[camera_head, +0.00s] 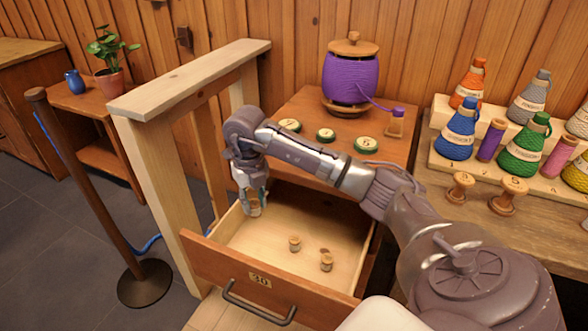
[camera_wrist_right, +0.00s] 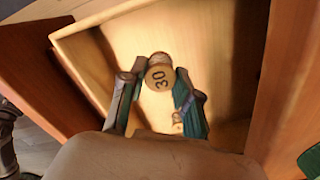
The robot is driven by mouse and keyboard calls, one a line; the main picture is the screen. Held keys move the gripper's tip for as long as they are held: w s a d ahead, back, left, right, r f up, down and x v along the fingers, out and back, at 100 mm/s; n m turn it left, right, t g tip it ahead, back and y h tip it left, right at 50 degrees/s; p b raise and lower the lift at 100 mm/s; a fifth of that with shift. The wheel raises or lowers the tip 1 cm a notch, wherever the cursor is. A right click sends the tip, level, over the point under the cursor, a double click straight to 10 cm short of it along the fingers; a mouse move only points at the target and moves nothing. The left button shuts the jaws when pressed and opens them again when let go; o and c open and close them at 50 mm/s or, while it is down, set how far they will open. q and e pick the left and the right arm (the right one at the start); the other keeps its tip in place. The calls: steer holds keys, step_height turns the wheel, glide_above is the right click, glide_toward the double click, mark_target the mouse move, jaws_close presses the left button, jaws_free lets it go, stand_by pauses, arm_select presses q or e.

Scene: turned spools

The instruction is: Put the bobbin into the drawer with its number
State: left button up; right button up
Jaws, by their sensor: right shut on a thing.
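The bobbin (camera_wrist_right: 159,77) is a small wooden spool with 30 on its round end. My right gripper (camera_wrist_right: 156,92) is shut on it, with a finger on either side. In the head view the right gripper (camera_head: 256,196) points down at the back left of the open drawer (camera_head: 215,262), and the held bobbin (camera_head: 255,209) shows at its fingertips. Whether the bobbin touches the drawer floor cannot be told. The drawer's front bears a label reading 30 (camera_head: 259,280) above a dark handle. My left gripper is not in view.
Two small bobbins stand in the drawer, one nearer the middle (camera_head: 294,243) and one to the right (camera_head: 327,263). A wooden post frame (camera_head: 160,150) stands close left. A purple spool (camera_head: 350,75) and green-rimmed discs (camera_head: 326,135) sit on the cabinet top. Thread cones (camera_head: 523,143) stand right.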

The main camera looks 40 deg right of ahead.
step_height(320, 180, down, 9)
steer(key=shift+f+b, duration=0.1)
steer(key=shift+b, duration=0.5)
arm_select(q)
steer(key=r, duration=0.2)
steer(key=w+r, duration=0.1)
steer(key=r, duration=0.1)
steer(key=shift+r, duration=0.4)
arm_select(e)
steer(key=shift+f, duration=0.1)
steer(key=shift+f, duration=0.1)
steer(key=o, duration=0.8)
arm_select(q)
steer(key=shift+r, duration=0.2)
arm_select(e)
steer(key=shift+o, duration=0.3)
